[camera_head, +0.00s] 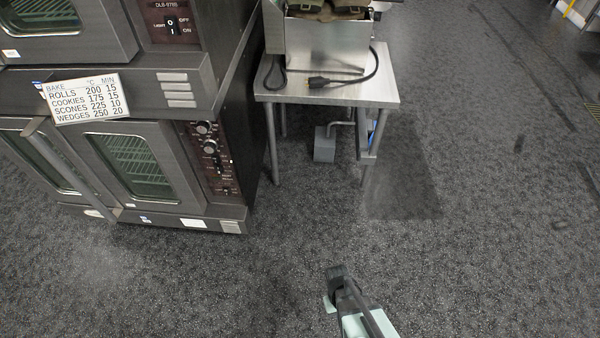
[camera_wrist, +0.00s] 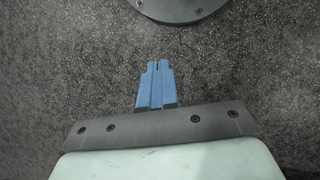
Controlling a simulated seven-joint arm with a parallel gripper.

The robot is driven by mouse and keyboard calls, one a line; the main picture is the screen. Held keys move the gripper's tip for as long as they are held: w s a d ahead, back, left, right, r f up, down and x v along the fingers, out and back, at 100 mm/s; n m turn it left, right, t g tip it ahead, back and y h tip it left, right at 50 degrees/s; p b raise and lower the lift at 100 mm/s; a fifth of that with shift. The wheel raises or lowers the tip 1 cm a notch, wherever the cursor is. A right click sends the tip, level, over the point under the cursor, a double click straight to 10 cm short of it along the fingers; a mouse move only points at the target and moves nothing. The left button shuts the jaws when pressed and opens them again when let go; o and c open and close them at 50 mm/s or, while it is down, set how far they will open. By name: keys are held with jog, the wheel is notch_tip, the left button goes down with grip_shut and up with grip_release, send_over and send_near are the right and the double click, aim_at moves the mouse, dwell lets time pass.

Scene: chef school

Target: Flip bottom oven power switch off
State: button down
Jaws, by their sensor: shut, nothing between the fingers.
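The bottom oven (camera_head: 135,165) is a dark metal double-door oven at the left in the head view. Its control panel (camera_head: 213,160) on the right side carries round knobs and small switches; which one is the power switch and how it is set are too small to tell. My gripper (camera_head: 336,272) is low at the bottom centre, above the floor, well to the right of and apart from the oven. In the wrist view the blue fingers (camera_wrist: 156,85) are together and empty, over the grey floor.
The upper oven (camera_head: 70,40) has a larger switch (camera_head: 171,24) marked OFF and ON. A white bake chart (camera_head: 85,98) is on the oven front. A steel table (camera_head: 335,90) with a cord stands right of the oven. The floor (camera_head: 300,230) between is clear.

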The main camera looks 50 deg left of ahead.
aim_at(215, 159)
jog(key=s+a+r+n+t+y, duration=0.1)
jog(key=s+a+n+t+y, duration=0.2)
jog(key=a, duration=1)
jog(key=s+a+r+n+t+y, duration=0.15)
jog(key=s+a+n+t, duration=0.3)
jog(key=a, duration=0.75)
jog(key=s+a+r+n+t+y, duration=0.2)
jog(key=s+a+n+t, duration=0.15)
jog(key=a, duration=0.95)
jog(key=a+r+n+t+y, duration=0.1)
jog(key=a+r+y, duration=0.3)
jog(key=a, duration=0.2)
jog(key=s+a+r+n+t+y, duration=0.1)
jog(key=a+r+t+y, duration=0.1)
jog(key=a, duration=0.5)
jog(key=s+a+r+n+t+y, duration=0.1)
jog(key=a+r+y, duration=0.4)
jog(key=a, duration=0.2)
jog(key=shift+a+r+n+t+y, duration=0.2)
jog(key=shift+r+n+t+y, duration=0.1)
jog(key=shift+r+n+y, duration=0.1)
jog(key=x, duration=1.3)
jog(key=shift+f, duration=0.2)
jog(key=shift+w+a+r, duration=0.1)
jog(key=shift+w+a, duration=0.25)
jog(key=shift+a, duration=0.05)
